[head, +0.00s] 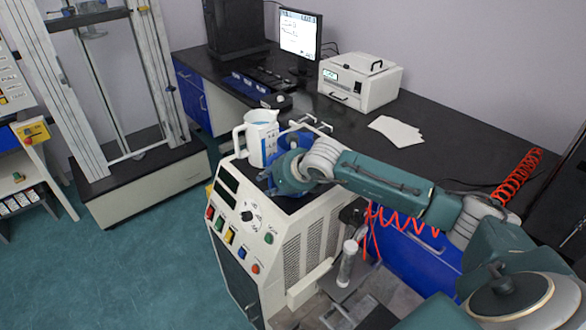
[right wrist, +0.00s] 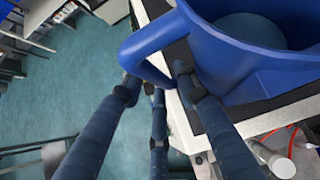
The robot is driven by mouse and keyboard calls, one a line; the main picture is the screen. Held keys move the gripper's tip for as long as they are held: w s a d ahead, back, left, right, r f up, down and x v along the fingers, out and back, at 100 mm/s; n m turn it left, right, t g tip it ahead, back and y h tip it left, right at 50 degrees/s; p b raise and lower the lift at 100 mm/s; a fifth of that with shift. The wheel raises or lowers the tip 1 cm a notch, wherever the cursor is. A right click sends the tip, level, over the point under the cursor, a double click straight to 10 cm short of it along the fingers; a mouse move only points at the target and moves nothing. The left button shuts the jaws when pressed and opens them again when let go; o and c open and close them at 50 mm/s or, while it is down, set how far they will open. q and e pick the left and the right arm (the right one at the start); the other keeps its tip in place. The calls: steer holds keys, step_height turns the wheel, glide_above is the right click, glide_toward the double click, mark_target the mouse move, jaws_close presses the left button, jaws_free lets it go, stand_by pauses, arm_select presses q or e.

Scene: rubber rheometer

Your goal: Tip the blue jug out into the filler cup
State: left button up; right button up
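The blue jug (right wrist: 265,60) is large at the top right of the right wrist view, with its handle (right wrist: 150,45) to the left. My right gripper (right wrist: 158,88) has its fingers around the lower part of this handle; I cannot tell whether they press on it. In the head view the right gripper (head: 276,180) is above the front of the machine top, partly hiding the blue jug (head: 290,142). A white jug-like vessel (head: 262,140) with blue markings stands left of it. I cannot make out a separate filler cup. My left gripper is out of view.
The machine (head: 245,228) has a button panel on its front. Behind it a dark bench (head: 350,140) carries a white instrument (head: 360,80), papers (head: 397,131) and a monitor (head: 300,33). A tall frame (head: 110,80) stands left, with open floor before it.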

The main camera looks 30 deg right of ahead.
steer(key=shift+w+f, duration=0.2)
steer(key=shift+w, duration=0.05)
steer(key=shift+s, duration=0.1)
jaws_close()
steer(key=shift+w+r, duration=0.2)
steer(key=shift+r, duration=0.15)
